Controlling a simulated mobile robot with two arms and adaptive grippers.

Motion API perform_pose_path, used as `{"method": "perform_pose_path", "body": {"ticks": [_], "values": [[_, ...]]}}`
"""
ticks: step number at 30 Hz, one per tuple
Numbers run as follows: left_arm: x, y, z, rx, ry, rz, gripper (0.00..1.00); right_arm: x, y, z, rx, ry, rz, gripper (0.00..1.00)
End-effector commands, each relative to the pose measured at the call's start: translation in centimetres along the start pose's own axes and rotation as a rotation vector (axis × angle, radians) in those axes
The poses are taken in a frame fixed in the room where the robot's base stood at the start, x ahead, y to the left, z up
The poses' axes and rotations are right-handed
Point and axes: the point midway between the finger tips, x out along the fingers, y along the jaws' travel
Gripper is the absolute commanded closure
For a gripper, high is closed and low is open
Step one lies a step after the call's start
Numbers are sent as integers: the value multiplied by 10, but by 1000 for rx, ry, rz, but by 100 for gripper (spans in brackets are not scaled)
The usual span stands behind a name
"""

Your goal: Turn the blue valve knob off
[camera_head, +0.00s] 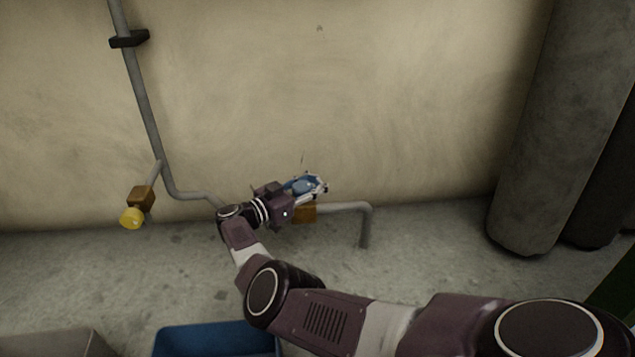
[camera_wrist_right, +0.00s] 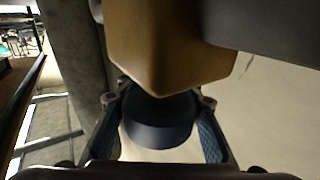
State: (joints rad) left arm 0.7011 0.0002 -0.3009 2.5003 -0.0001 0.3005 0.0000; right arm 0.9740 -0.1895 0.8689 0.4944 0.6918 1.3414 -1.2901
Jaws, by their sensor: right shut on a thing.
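The blue valve knob (camera_head: 303,185) is by the wall, at the middle of the head view. My right gripper (camera_head: 318,187) is at the knob, with its fingers around it. In the right wrist view the dark blue knob (camera_wrist_right: 158,128) sits between the two fingers, one on each side, and the gripper is shut on it. The brass-brown valve body (camera_head: 304,213) shows just below the gripper in the head view; it fills the top of the wrist view (camera_wrist_right: 160,50). My arm hides part of the pipe. My left gripper is not in view.
A grey pipe (camera_head: 142,95) runs down the wall and along to the valve, then bends to the floor. A yellow knob (camera_head: 131,217) is at left. A blue bin (camera_head: 215,338) stands in front. Large grey rolls (camera_head: 565,120) stand at right.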

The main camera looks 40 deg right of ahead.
Motion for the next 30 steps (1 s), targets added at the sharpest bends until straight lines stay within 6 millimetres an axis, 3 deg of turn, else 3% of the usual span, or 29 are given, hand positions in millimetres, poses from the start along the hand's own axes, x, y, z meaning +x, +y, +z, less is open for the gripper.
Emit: {"method": "perform_pose_path", "body": {"ticks": [3,4,9,20,30], "values": [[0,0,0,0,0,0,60,1,3,2,-2,-2,9,100],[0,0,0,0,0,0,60,1,4,2,-2,-2,9,76],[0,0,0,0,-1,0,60,1,2,2,-1,-1,6,57],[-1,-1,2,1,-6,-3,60,-5,0,0,0,0,1,57],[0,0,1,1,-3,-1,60,-70,0,1,0,-2,0,57]]}}
